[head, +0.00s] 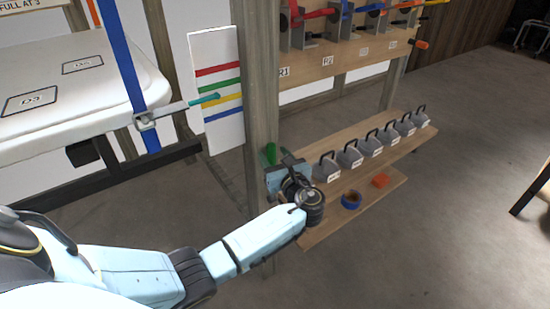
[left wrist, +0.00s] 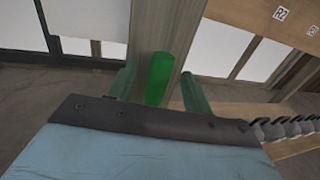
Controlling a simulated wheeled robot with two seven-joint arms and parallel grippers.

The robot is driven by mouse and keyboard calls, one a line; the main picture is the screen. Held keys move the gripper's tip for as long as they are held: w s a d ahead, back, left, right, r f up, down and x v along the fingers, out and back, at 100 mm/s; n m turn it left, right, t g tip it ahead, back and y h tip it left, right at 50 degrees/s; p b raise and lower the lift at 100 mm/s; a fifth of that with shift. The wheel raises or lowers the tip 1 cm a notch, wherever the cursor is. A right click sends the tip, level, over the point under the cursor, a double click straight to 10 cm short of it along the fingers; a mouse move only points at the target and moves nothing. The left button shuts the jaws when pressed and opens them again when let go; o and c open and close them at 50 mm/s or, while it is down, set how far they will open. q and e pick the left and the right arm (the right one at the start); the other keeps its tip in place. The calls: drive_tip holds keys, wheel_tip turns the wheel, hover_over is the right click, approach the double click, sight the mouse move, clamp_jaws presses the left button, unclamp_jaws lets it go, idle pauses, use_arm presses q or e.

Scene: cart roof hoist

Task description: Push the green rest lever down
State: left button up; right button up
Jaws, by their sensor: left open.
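The green rest lever (head: 271,153) shows as a short upright green piece against the wooden post (head: 257,80). In the left wrist view the green lever (left wrist: 158,78) stands in front of the post, centred between my two spread fingers. My left gripper (head: 287,165) is at the post, right by the lever, and hides its lower part in the head view. The left gripper (left wrist: 157,88) is open, with a visible gap on each side of the lever. I cannot tell whether anything touches it. My right gripper is not in view.
A wooden shelf (head: 400,140) to the right holds several grey weights with handles. A lower shelf carries a blue tape roll (head: 351,200) and an orange block (head: 380,180). A white cart roof (head: 60,80) with a blue strap (head: 122,60) hangs at left. Grey floor is open at right.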

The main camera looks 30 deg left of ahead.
use_arm(q)
drive_tip(key=shift+c, duration=0.2)
clamp_jaws()
drive_tip(key=shift+s+d+f, duration=0.1)
drive_tip(key=shift+d, duration=0.05)
